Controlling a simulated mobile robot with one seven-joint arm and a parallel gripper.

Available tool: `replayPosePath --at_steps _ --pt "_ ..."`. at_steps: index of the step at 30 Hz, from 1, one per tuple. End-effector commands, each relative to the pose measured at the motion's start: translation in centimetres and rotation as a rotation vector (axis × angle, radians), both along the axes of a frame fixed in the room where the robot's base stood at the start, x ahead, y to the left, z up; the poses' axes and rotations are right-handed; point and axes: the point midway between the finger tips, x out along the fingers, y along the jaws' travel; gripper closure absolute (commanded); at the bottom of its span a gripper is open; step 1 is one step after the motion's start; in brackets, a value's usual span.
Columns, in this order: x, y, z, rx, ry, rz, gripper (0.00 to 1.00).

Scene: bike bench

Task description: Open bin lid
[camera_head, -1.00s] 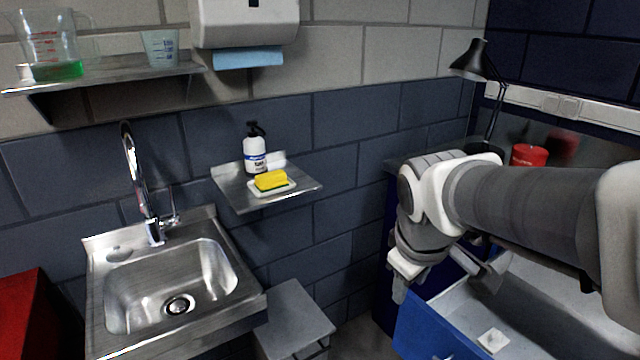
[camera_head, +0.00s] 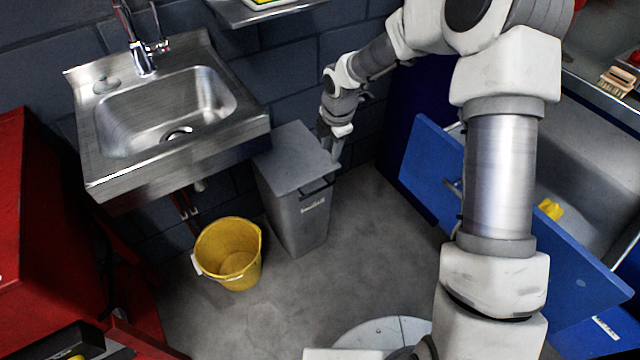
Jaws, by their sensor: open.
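The grey bin (camera_head: 303,222) stands on the floor to the right of the sink, below the wall. Its flat grey lid (camera_head: 292,157) is down on top, with a dark handle at the front edge and a label on the front.
A yellow bucket (camera_head: 229,254) stands left of the bin, under the steel sink (camera_head: 165,110). A red cabinet (camera_head: 40,215) is at the left. An open blue drawer (camera_head: 428,165) is on the right, behind my arm. The floor (camera_head: 345,245) before the bin is clear.

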Motion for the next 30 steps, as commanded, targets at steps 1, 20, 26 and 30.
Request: replayPosePath --at_steps 1,20,26,30 --pt "0.2 0.3 -1.1 0.005 0.004 0.024 0.55" --pt "1.7 1.8 -11.0 0.010 0.007 0.063 0.55" --pt "2.5 2.2 -15.1 0.010 0.005 0.062 0.55" --pt "2.8 2.5 -17.3 0.010 0.005 0.062 0.55"
